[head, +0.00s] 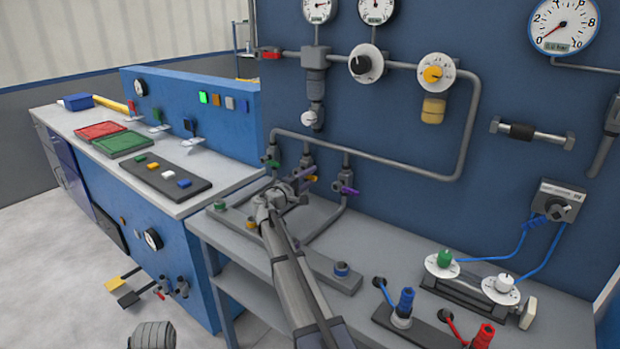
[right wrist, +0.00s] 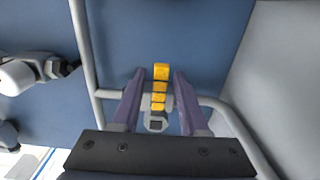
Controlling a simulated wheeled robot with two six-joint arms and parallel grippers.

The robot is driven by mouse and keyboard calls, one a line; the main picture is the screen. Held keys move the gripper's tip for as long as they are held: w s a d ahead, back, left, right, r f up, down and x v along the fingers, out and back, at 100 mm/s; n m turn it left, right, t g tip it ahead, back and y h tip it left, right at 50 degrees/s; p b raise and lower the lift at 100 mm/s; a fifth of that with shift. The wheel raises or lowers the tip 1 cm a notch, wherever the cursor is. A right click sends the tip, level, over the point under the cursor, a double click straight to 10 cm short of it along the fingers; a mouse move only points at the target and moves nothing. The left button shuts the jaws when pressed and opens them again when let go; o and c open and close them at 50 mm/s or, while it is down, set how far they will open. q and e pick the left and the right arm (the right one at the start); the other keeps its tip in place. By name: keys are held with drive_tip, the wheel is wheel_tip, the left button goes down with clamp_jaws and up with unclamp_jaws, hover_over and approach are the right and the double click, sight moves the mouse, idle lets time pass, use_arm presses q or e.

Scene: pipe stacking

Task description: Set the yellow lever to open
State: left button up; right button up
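In the right wrist view the yellow lever (right wrist: 160,88) points up the picture from a grey valve body (right wrist: 156,123). My right gripper (head: 296,180) reaches to the middle of three valves on the pipes. Its two purple-sided fingers (right wrist: 158,98) are open, one on each side of the lever, with a visible gap on both sides. My left gripper is not in view.
A green-handled valve (head: 270,162) is close on the left and a purple-handled valve (head: 349,191) on the right. Grey pipes (head: 400,165) run over them along the blue panel (head: 440,120). A button strip (head: 340,278) lies on the bench below my arm.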

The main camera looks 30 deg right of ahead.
clamp_jaws()
idle(1.2)
